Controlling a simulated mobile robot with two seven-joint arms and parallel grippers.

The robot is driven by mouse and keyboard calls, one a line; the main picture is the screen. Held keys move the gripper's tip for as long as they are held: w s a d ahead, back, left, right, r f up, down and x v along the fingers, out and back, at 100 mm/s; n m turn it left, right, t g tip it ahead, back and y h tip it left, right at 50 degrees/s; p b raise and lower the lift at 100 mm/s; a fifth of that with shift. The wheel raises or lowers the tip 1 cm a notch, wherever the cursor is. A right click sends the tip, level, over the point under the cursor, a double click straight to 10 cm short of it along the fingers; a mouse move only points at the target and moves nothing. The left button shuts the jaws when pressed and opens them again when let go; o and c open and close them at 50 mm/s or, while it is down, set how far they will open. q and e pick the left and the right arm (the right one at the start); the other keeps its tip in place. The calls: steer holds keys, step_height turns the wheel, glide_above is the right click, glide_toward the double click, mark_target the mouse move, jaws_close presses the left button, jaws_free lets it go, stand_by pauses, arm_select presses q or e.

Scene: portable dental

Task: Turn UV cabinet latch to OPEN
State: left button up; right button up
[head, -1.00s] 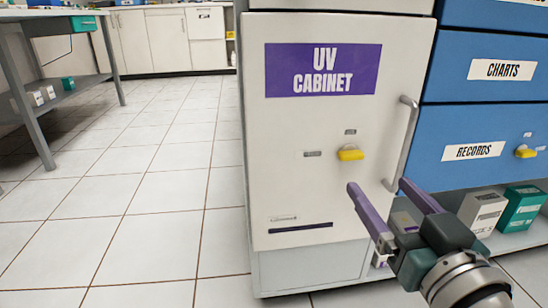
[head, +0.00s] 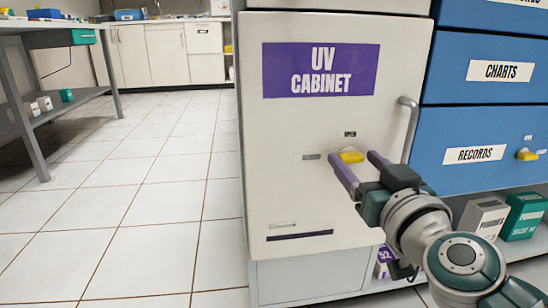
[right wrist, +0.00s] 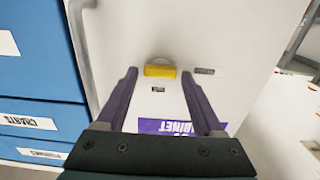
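The UV cabinet (head: 300,200) is white with a purple "UV CABINET" sign (head: 321,70), and its door is closed. Its yellow latch (head: 351,157) lies horizontal, with a small label above it and another to its left, both too small to read. My right gripper (head: 354,156) is open, with its two purple fingers on either side of the latch in the head view. In the right wrist view the yellow latch (right wrist: 160,71) shows between and just beyond the fingertips. I cannot tell whether a finger touches it. My left gripper is not in view.
A grey vertical door handle (head: 409,130) is right of the latch. Blue drawers (head: 470,115) marked CHARTS and RECORDS stand at right, with another yellow latch (head: 527,155). Boxes (head: 523,217) sit on a low shelf. Tiled floor at left is clear beside a table (head: 45,100).

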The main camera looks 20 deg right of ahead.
jaws_close()
stand_by(0.3)
steer(key=shift+m, duration=0.6)
steer(key=m+p, duration=0.1)
steer(key=m, duration=0.2)
steer(key=shift+d, duration=0.1)
steer(key=m, duration=0.4)
steer(key=shift+m, duration=0.4)
steer(key=m, duration=0.4)
steer(key=shift+d+f+m, duration=0.1)
steer(key=shift+m, duration=0.2)
steer(key=shift+f+m, duration=0.1)
steer(key=shift+m, duration=2)
